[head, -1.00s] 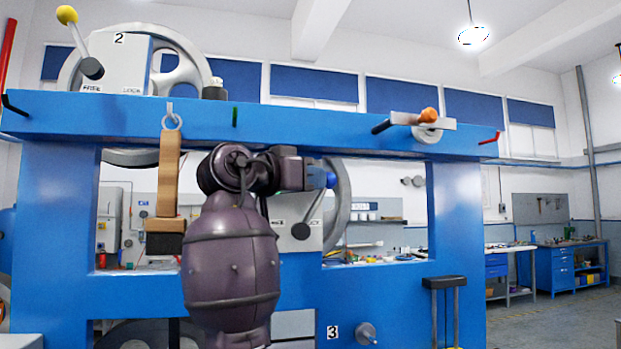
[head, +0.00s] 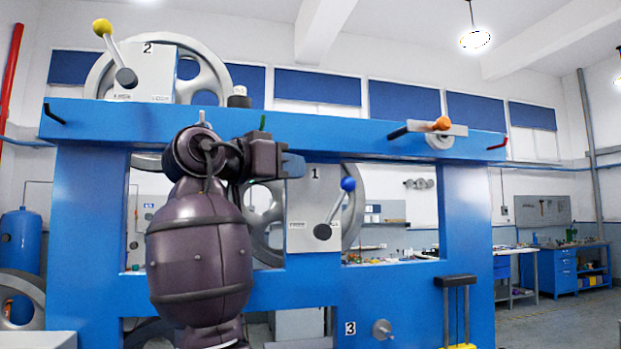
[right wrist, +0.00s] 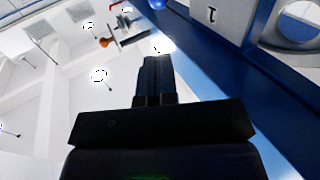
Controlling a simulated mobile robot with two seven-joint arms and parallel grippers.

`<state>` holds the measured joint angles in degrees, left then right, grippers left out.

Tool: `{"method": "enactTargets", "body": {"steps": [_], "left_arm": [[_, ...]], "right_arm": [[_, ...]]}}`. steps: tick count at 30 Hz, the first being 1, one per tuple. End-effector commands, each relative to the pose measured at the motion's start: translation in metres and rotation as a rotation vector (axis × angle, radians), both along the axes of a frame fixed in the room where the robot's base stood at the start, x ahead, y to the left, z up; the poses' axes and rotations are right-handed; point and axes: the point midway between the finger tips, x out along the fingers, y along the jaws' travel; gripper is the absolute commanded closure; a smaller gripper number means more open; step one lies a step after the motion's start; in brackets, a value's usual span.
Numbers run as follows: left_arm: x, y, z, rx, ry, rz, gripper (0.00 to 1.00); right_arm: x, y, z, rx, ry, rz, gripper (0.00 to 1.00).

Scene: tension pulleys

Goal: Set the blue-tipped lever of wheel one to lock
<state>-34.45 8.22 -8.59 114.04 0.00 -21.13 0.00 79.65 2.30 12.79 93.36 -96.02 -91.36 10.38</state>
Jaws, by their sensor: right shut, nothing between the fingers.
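The blue-tipped lever (head: 348,184) stands on the plate of wheel one (head: 306,212), which is marked 1. It leans up and to the right from its dark round hub; the small labels there are too small to read. Its blue ball also shows at the top edge of the right wrist view (right wrist: 157,4). My right gripper (head: 298,166) is shut and empty, left of the blue ball with a gap between them, in front of the plate's top. Its closed fingers show in the right wrist view (right wrist: 155,80). My left gripper is not in view.
The blue frame's top beam (head: 340,132) runs just above my right gripper. A yellow-tipped lever (head: 103,28) stands on wheel two at upper left. An orange-tipped handle (head: 442,124) sits on the beam at right. The opening right of wheel one is free.

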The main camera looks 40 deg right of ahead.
Motion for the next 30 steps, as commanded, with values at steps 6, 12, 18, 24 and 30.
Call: {"method": "enactTargets", "body": {"steps": [6, 12, 18, 24, 30], "left_arm": [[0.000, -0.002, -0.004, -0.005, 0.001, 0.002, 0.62], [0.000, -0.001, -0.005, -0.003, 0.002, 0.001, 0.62], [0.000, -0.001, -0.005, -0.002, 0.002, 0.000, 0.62], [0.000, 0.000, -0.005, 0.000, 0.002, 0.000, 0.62], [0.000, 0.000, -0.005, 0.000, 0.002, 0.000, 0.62]], "right_arm": [[-0.003, 0.028, 0.005, 0.000, 0.000, 0.002, 1.00], [-0.004, 0.036, 0.007, 0.001, -0.001, -0.001, 1.00], [-0.004, 0.036, 0.007, 0.000, -0.001, -0.001, 1.00], [-0.004, 0.036, 0.007, 0.000, -0.001, 0.000, 1.00], [-0.004, 0.036, 0.007, 0.000, -0.001, 0.000, 1.00]]}}
